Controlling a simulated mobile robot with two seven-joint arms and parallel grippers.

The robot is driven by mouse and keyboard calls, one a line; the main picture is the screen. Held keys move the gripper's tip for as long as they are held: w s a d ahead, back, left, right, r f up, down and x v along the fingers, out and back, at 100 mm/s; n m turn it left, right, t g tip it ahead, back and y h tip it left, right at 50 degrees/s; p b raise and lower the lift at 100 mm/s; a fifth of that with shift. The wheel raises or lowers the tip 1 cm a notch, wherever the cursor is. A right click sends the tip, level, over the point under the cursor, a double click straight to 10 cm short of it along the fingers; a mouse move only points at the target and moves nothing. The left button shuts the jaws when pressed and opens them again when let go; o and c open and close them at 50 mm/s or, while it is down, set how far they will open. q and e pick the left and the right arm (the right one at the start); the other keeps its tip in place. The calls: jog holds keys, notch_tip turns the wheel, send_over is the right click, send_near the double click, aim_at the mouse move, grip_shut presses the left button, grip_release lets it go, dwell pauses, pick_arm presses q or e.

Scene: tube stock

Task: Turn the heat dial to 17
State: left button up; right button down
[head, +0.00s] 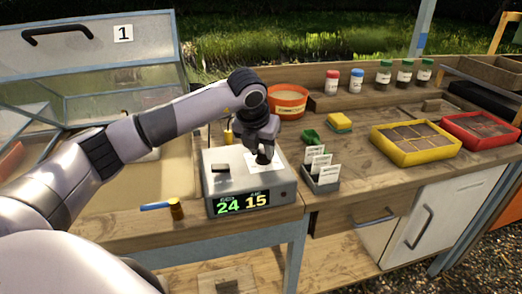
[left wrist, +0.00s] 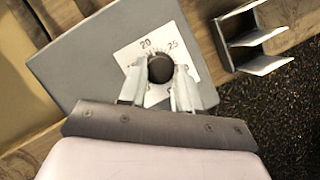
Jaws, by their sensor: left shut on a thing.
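The heat control box (head: 240,190) is a grey box on the wooden bench, with a lit front display reading a green 24 and a yellow 15. Its dark round heat dial (left wrist: 160,69) sits on a white scale plate (left wrist: 141,52), where 20 and 25 can be read. My left gripper (head: 264,157) points down onto the box top and hides the dial in the head view. In the left wrist view its two fingers are on either side of the dial, shut on it. My right gripper is in neither view.
A card holder (head: 320,180) stands close to the right of the box, with a green scoop (head: 310,136) behind it. A glass-lidded frame (head: 90,70) is at the left. A blue-handled brush (head: 157,206) lies left of the box. Yellow (head: 415,158) and red trays (head: 470,143) sit farther right.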

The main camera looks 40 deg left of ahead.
pick_arm(q)
jog(key=n, duration=0.2)
jog(key=n+y+b, duration=0.1)
jog(key=n, duration=0.1)
jog(key=shift+w+d+n+g+y, duration=0.1)
jog(key=shift+d+n+g+y, duration=0.1)
jog(key=shift+n+g+y, duration=0.1)
jog(key=shift+w+r+n+g+y+b, duration=0.1)
jog(key=shift+n+g+y+b, duration=0.35)
jog(key=shift+n, duration=1.45)
jog(key=o, duration=1.1)
jog(key=shift+c, duration=0.2)
jog(key=v, duration=0.7)
jog(key=shift+d, duration=0.15)
